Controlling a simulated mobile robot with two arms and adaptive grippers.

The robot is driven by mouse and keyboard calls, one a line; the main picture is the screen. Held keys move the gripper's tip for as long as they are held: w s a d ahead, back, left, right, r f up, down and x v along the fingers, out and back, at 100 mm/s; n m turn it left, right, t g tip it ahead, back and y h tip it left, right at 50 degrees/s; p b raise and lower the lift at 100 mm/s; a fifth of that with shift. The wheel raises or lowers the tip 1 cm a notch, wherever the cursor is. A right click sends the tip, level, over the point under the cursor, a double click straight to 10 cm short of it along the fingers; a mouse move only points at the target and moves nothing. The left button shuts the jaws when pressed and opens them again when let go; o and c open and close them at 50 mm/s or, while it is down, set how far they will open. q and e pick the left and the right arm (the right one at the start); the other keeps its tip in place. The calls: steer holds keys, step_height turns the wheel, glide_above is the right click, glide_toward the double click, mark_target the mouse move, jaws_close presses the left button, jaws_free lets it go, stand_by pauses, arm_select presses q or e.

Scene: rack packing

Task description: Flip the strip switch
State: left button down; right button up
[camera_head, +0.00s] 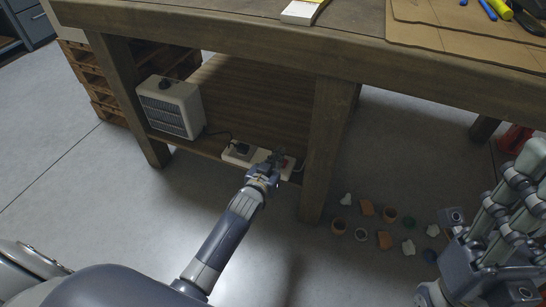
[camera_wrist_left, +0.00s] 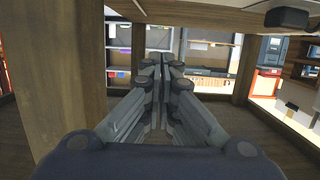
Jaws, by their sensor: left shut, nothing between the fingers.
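The white power strip (camera_head: 236,153) lies on the low shelf under the workbench, with a black plug (camera_head: 242,149) in it. Its small red switch (camera_head: 288,162) shows at the right end, just beside my left gripper (camera_head: 277,156). The left gripper is shut and empty, with its fingertips at the strip's right part. I cannot tell whether they touch it.
A heater (camera_head: 171,107) stands on the shelf left of the strip. A thick bench leg (camera_head: 326,150) stands close to the right of my left gripper. Several small pots and blocks (camera_head: 385,239) lie on the floor. The bench top (camera_head: 230,30) overhangs the shelf.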

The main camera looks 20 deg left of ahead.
arm_select(q)
steer(key=shift+r+p+v, duration=0.2)
steer(key=shift+p+v, duration=0.25)
steer(key=shift+v, duration=0.7)
steer(key=shift+r+p+v, duration=0.2)
steer(key=shift+p+v, duration=0.25)
steer(key=shift+v, duration=0.75)
steer(key=shift+w, duration=0.1)
